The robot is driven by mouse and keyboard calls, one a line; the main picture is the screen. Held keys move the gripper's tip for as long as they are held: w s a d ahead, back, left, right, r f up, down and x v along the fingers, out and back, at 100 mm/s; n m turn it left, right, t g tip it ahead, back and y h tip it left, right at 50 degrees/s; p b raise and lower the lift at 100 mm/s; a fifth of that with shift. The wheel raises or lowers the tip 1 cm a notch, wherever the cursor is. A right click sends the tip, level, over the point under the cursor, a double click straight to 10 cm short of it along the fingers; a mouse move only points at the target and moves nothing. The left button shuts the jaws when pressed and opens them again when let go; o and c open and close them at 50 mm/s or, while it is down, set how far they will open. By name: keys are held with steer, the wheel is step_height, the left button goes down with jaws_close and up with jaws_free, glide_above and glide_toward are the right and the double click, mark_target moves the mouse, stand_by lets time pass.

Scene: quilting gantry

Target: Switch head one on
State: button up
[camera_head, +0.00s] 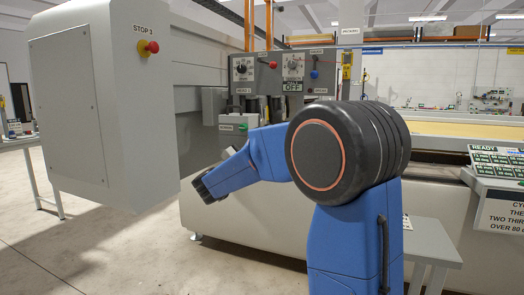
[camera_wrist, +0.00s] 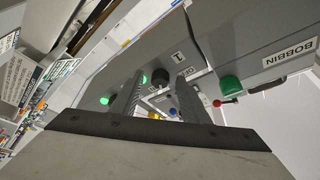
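My gripper (camera_wrist: 160,76) is open in the wrist view, its two dark fingers apart with nothing held between them. Beyond and between the fingers is a grey panel with a black knob (camera_wrist: 160,77) and a plate marked 1 (camera_wrist: 178,57). A green lamp (camera_wrist: 143,78) glows beside the knob. In the head view the grey control panel (camera_head: 262,77) carries a left dial (camera_head: 241,68), a red knob (camera_head: 272,64), a right dial (camera_head: 293,65), a blue knob (camera_head: 314,74) and a display reading OFF (camera_head: 293,87). Small labels are unreadable; my fingers cannot be made out there.
A grey cabinet (camera_head: 105,100) with a red STOP 3 button (camera_head: 151,47) stands at left. A READY panel (camera_head: 497,163) is at right. Lower-left floor is clear.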

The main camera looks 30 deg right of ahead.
steer(key=shift+a, duration=0.1)
steer(key=v, duration=1.7)
steer(key=shift+s+a+f, duration=0.1)
steer(key=shift+f, duration=0.05)
